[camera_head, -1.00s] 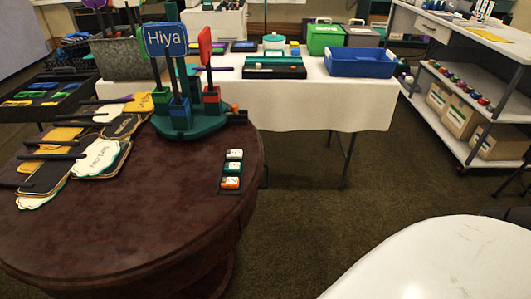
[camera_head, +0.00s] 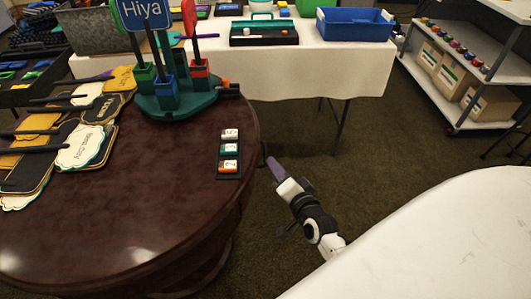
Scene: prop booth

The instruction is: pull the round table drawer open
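The round table (camera_head: 130,215) has a dark reddish-brown, glossy top and fills the left of the head view. Its drawer front cannot be made out; the table's side below the right rim is mostly hidden. A small thin dark piece shows just past the right rim, too small to identify. My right gripper (camera_head: 273,165) has purplish fingers and points up and left, close beside the table's right edge. Only a narrow side of the fingers shows, so I cannot tell whether they are open or touching anything. My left gripper is not in view.
On the round table are a small rack of numbered blocks (camera_head: 229,153), a teal stand with signs (camera_head: 178,106) and flat sign boards (camera_head: 87,145). A white-clothed table (camera_head: 300,79) stands behind. A large white surface fills the lower right. Carpet is clear between them.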

